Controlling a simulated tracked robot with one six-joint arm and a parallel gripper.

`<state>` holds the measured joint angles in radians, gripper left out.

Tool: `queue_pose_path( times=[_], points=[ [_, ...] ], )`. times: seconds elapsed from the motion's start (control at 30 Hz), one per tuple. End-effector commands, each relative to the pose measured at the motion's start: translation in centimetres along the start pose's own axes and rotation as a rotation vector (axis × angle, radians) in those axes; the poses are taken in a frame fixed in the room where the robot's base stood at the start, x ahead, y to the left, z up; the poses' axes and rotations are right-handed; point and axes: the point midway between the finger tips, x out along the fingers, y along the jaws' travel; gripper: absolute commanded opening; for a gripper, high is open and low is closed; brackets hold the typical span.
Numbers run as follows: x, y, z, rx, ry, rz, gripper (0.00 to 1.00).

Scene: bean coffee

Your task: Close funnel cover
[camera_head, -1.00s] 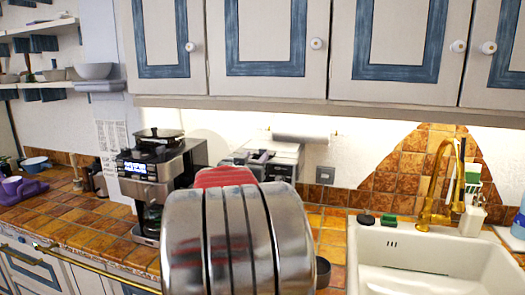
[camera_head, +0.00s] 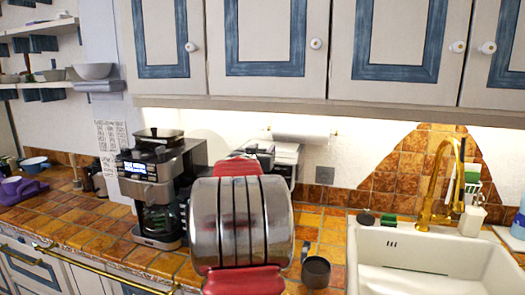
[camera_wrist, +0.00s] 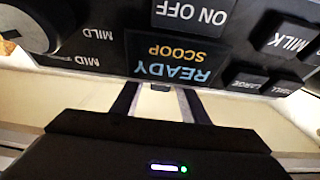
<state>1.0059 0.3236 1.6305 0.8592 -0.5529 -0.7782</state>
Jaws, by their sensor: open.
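The coffee machine (camera_head: 160,190) stands on the tiled counter at the left in the head view, with a glass carafe in its lower bay. A dark funnel cover (camera_head: 158,132) shows small at its top; I cannot tell whether it is open or shut. In the wrist view the machine's control panel (camera_wrist: 185,58) is upside down and close, with a lit READY SCOOP display. My gripper (camera_wrist: 160,103) is open and empty, its two fingers apart below the panel in that view.
A dark mug (camera_head: 316,272) stands on the counter right of my arm. A white sink (camera_head: 430,262) with a brass tap (camera_head: 440,190) is at the right. A grey and white appliance (camera_head: 285,158) stands behind my arm. Cupboards (camera_head: 265,50) hang above.

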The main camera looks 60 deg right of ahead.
Motion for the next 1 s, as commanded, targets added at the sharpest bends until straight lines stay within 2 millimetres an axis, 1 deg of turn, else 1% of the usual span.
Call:
queue_pose_path(
  times=[0.13,0.7,1.0],
  points=[
    [-0.02,-0.02,0.00,0.000,0.000,0.000,0.41],
    [-0.06,-0.09,0.00,0.000,0.000,-0.001,0.01],
    [-0.07,-0.11,0.00,0.000,0.000,-0.001,0.00]
  ],
)
